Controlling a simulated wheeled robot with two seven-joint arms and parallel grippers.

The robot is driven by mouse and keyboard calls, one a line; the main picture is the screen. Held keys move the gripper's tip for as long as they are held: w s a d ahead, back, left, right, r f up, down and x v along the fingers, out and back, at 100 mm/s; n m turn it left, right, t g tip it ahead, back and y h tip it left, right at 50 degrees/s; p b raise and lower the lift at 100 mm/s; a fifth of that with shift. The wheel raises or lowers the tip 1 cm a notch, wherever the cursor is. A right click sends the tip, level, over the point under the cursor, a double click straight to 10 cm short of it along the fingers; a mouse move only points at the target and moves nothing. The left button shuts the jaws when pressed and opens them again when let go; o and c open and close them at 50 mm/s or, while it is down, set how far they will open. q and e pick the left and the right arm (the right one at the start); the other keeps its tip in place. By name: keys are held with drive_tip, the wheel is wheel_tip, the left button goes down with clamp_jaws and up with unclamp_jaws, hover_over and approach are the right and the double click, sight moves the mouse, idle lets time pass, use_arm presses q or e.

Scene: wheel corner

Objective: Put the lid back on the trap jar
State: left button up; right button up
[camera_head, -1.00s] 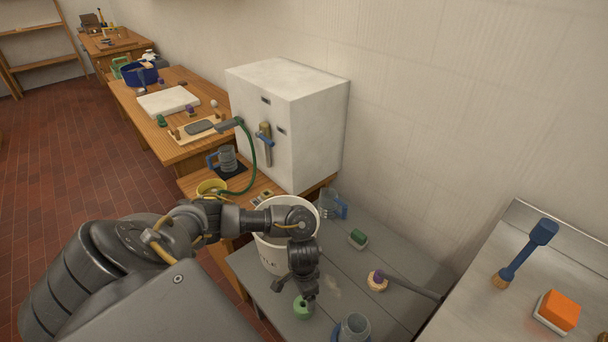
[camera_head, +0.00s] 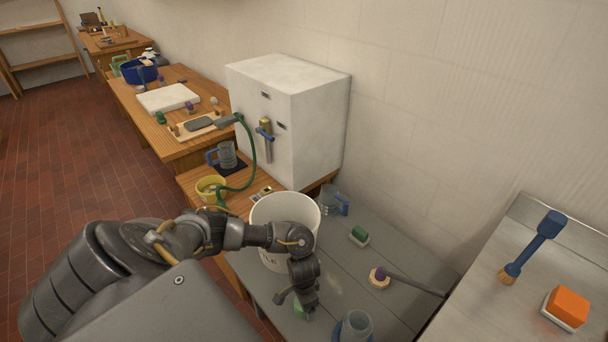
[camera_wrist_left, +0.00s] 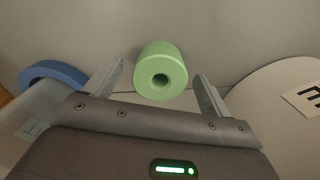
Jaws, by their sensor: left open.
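A light green cylinder with a round hole in its end (camera_wrist_left: 162,72) shows in the left wrist view; I cannot tell whether it is the lid. It lies between and just beyond the fingertips of my left gripper (camera_wrist_left: 160,80), which is open with no clear contact. In the head view my left gripper (camera_head: 299,303) points down over the grey table and mostly hides the green piece. A grey-blue jar (camera_head: 355,327) stands to its right at the bottom edge, perhaps the trap jar. My right gripper is not in view.
A white bucket (camera_head: 268,211) stands close behind my left gripper. A clear jug with a blue handle (camera_head: 330,198), a green brush (camera_head: 359,235) and a long-handled brush (camera_head: 379,278) are on the grey table (camera_head: 335,260). A steel counter (camera_head: 480,300) is at right.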

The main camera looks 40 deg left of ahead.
use_arm(q)
drive_tip(key=shift+f, duration=0.35)
drive_tip(key=c, duration=1)
drive_tip(key=shift+r, duration=0.1)
drive_tip(key=r, duration=0.2)
drive_tip(key=r+p, duration=0.1)
drive_tip(key=r, duration=0.1)
drive_tip(key=shift+s+d+p, duration=0.15)
drive_tip(key=shift+d+p, duration=0.05)
drive_tip(key=shift+p, duration=0.1)
drive_tip(key=shift+s+d+r+p, duration=1.3)
drive_tip(key=shift+s+r, duration=0.2)
drive_tip(key=shift+s, duration=0.35)
drive_tip(key=shift+s+d+r+p, duration=1.2)
drive_tip(key=shift+s+d+r, duration=0.2)
drive_tip(key=shift+s, duration=0.4)
drive_tip(key=shift+s+d+r+p, duration=1.25)
drive_tip(key=shift+s+r, duration=0.3)
drive_tip(key=shift+s, duration=0.3)
